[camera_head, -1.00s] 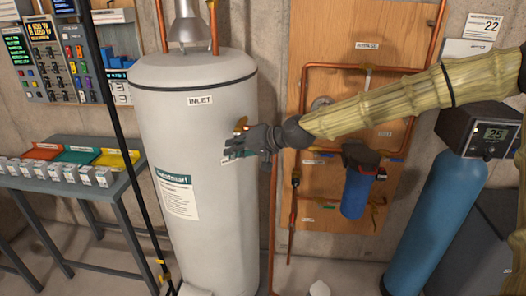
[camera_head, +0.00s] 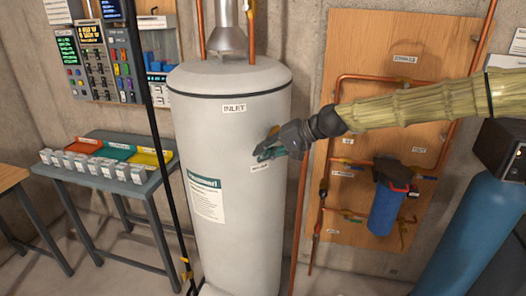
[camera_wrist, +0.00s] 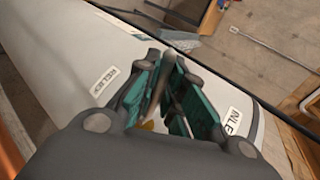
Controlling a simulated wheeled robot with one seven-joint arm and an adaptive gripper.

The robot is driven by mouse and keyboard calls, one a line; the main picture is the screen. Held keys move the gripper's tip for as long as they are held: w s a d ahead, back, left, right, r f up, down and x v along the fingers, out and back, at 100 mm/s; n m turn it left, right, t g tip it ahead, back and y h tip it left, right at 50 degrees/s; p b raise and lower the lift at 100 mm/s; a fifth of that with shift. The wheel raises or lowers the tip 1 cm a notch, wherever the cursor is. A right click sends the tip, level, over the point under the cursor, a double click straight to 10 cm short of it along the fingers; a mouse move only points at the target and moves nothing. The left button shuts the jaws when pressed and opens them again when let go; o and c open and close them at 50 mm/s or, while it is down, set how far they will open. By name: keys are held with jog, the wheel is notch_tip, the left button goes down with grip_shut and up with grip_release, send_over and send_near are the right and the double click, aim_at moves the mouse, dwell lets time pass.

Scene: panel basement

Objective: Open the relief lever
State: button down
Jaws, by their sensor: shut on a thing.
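The white tank (camera_head: 215,130) stands in the middle of the head view, with an INLET label (camera_head: 234,108) near its top. My gripper (camera_head: 266,153) is at the tank's right side, just above the relief label (camera_head: 260,168). In the wrist view its teal-padded fingers (camera_wrist: 163,95) are shut around the grey relief lever (camera_wrist: 160,82), which stands up between them. A bit of brass valve (camera_head: 273,131) shows above the gripper, and brass (camera_wrist: 147,126) also shows between the fingers. The rest of the valve is hidden by my gripper.
A copper pipe (camera_head: 302,205) runs upright just right of the tank. Behind my arm is a wooden panel (camera_head: 345,250) with pipes and a blue filter (camera_head: 385,208). A blue cylinder (camera_head: 455,225) stands at right, and a table with coloured bins (camera_head: 115,150) at left.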

jog(key=shift+w+r, duration=0.15)
jog(key=shift+r, duration=0.05)
jog(key=c, duration=1.7)
grip_release()
jog(key=shift+o, duration=0.9)
jog(key=shift+f, duration=0.15)
jog(key=shift+d, duration=0.1)
jog(key=v, duration=1.2)
